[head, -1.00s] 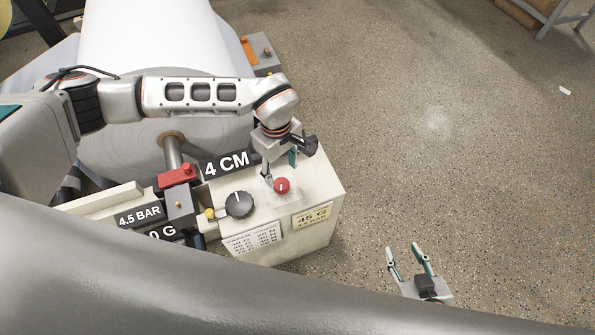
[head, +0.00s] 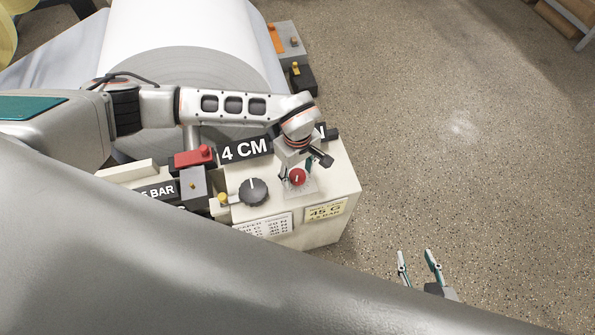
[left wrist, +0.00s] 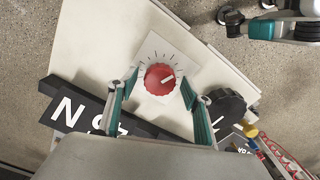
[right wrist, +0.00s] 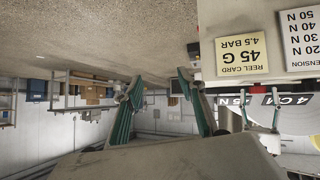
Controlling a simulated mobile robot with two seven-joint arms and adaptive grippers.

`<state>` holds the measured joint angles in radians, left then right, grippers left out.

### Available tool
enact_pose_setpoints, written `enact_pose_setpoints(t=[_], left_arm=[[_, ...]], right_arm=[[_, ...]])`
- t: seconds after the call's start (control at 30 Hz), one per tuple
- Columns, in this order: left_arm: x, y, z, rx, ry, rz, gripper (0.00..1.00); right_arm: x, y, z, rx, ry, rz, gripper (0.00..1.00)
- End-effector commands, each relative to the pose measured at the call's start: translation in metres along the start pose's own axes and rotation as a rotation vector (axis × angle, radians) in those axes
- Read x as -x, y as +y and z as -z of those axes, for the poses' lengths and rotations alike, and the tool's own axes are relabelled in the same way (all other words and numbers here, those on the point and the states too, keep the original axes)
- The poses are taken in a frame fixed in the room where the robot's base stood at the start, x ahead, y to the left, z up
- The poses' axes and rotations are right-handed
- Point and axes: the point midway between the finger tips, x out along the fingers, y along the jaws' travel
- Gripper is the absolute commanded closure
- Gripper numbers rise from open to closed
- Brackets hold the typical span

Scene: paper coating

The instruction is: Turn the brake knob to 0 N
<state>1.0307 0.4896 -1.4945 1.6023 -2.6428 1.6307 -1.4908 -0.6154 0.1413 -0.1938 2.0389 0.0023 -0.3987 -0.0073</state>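The red knob (head: 297,177) sits on a white dial plate on top of the cream control box. In the left wrist view the red knob (left wrist: 160,79) has a white pointer line aimed to the upper right, among dial ticks. My left gripper (head: 296,182) is over it, with one finger on each side. In the left wrist view the left gripper (left wrist: 159,80) is open, with small gaps seeming to show between fingertips and knob. My right gripper (head: 417,254) is open and empty, away from the box at the lower right.
A black knob (head: 254,192) stands beside the red one, and a display reads 4 CM (head: 245,148). A display marked N (left wrist: 66,108) is partly hidden. A yellow 45 G card (head: 326,211) is on the box front. A large paper roll (head: 195,75) stands behind. Floor at right is clear.

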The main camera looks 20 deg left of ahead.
Motion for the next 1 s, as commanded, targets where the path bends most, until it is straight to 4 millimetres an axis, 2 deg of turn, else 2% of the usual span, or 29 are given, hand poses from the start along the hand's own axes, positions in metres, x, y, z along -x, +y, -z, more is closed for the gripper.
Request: enact_pose_setpoints(t=[0.03, 0.13, 0.37, 0.57, 1.0], left_arm=[[0.0, 0.0, 0.0, 0.0, 0.0, 0.0, 0.64], [0.0, 0.0, 0.0, 0.0, 0.0, 0.0, 0.89], [0.0, 0.0, 0.0, 0.005, 0.0, 0.0, 0.89], [0.002, 0.0, 0.001, 0.056, 0.002, 0.0, 0.89], [0.005, 0.001, 0.002, 0.395, 0.003, -0.003, 0.89]], right_arm=[[0.0, 0.0, -0.001, 0.0, -0.001, 0.0, 0.6], [0.0, -0.001, -0.002, -0.001, -0.004, 0.001, 0.6], [0.002, -0.002, -0.004, -0.002, -0.008, 0.003, 0.6], [0.004, -0.001, 0.001, -0.005, -0.003, 0.003, 0.6], [0.018, -0.008, 0.016, -0.029, -0.002, 0.021, 0.6]])
